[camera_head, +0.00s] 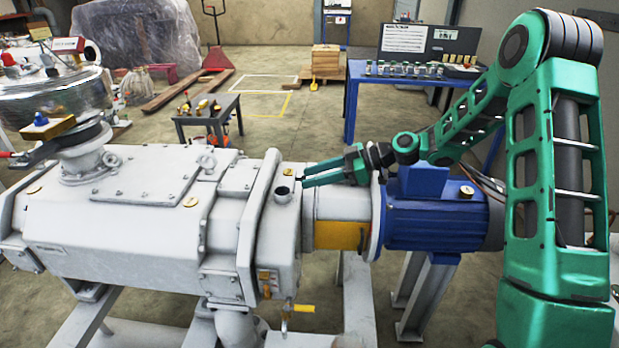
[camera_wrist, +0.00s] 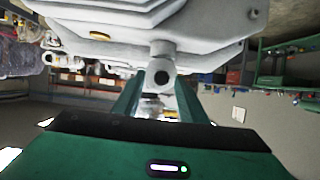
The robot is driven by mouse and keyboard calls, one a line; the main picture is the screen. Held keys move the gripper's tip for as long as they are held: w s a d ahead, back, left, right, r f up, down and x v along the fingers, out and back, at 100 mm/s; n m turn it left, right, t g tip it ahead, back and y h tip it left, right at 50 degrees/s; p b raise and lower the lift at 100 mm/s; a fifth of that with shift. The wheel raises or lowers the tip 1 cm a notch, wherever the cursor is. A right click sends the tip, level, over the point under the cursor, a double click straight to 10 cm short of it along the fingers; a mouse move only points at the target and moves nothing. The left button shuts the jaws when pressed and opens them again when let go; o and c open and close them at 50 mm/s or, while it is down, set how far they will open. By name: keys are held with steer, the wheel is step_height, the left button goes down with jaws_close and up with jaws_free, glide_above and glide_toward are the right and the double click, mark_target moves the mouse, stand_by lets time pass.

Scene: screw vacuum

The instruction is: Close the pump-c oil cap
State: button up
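The grey pump (camera_head: 120,200) fills the left of the head view. In the wrist view the round neck (camera_wrist: 161,76) shows between my fingertips. A brass round cap (camera_head: 288,171) lies or sits just behind the neck; I cannot tell which. My gripper (camera_head: 297,177) points left, its green fingers apart and empty, just right of and behind the neck. The fingers also show spread in the wrist view (camera_wrist: 160,88).
A blue motor (camera_head: 435,218) adjoins the pump on the right, under my arm. A yellow-handled valve (camera_head: 300,308) hangs below. A blue table (camera_head: 390,80) with bottles and a small dark table (camera_head: 210,118) stand behind.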

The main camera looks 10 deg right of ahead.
steer(key=shift+a+f, duration=0.15)
steer(key=shift+a, duration=0.15)
